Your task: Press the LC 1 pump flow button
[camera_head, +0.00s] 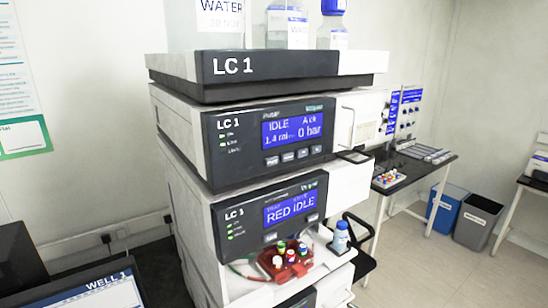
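The LC 1 pump (264,143) is the upper module of the stack in the middle of the head view, with a dark front panel. Its blue screen (292,128) reads IDLE, what looks like 1.4 ml, and 0 bar. A row of small grey buttons sits under the screen: one at the left (272,161), one beside it (288,157), and smaller ones to the right (304,153). Their labels are too small to read surely, so I cannot tell which is flow. Small green lights show at the panel's left. Neither of my grippers is in view.
Below the pump, a second LC 1 module (268,215) shows RED IDLE. A red vial rack (287,262) and a small bottle (340,237) stand at its lower front. A bottle tray (270,64) tops the stack. A monitor (92,290) stands at lower left.

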